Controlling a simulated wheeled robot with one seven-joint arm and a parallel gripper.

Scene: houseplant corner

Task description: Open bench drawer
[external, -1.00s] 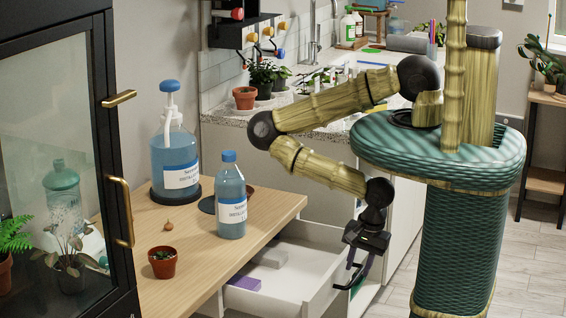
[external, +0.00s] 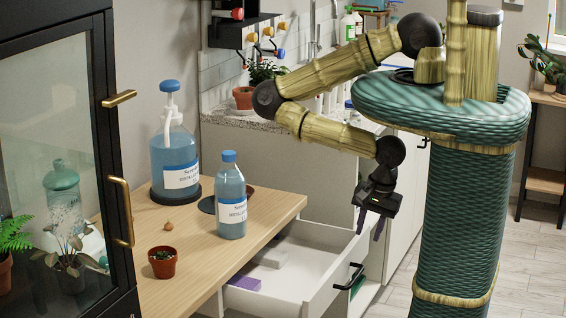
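The bench drawer (external: 322,288) stands pulled out from under the wooden bench top (external: 188,266), its inside showing. A purple block (external: 245,283) and a grey block (external: 272,256) lie in it. The black drawer handle (external: 350,276) is on the drawer's front, with nothing around it. My gripper (external: 370,226) hangs above the handle, pointing down and apart from it. Its two fingers are spread with nothing between them.
A dark glass-door cabinet (external: 108,150) is at left. A counter with plants (external: 262,80) is behind.

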